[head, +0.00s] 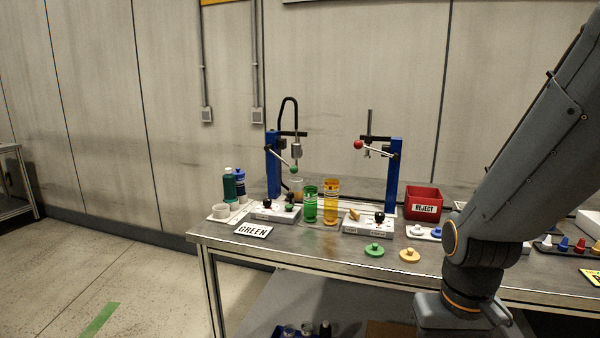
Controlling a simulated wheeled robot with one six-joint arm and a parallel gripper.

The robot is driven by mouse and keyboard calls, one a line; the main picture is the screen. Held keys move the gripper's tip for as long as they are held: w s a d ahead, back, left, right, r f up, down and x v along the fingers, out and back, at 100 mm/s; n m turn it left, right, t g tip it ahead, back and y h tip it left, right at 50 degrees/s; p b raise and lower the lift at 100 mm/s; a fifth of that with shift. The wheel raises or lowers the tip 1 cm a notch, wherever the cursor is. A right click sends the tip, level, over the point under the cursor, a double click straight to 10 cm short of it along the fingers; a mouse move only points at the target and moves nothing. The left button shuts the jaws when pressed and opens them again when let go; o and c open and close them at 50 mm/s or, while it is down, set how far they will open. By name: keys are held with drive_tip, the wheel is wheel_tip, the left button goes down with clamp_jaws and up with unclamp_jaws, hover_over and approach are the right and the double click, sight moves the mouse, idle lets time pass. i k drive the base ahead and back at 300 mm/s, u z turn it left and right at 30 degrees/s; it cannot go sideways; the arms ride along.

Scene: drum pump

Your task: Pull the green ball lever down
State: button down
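The green ball lever (295,169) is at the left blue stand (272,170) on the workbench. Its thin rod slopes down to the right from the stand, and the green ball is at the rod's lower end. A second stand (395,172) at the right has a lever with a red ball (358,145), which sits higher. My arm crosses the right side of the head view, and my gripper is out of the frame. Nothing of mine touches the green ball lever.
Green (310,203) and orange (330,201) containers stand between the two stands. A GREEN sign (253,230), green lid (374,250) and yellow lid (410,255) lie near the front edge. Bottles (229,187) stand at left; a red REJECT bin (424,203) is at right.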

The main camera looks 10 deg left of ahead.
sight(294, 169)
drive_tip(key=k, duration=0.15)
drive_tip(key=u, duration=1.5)
drive_tip(key=i, duration=1.1)
drive_tip(key=z, duration=0.6)
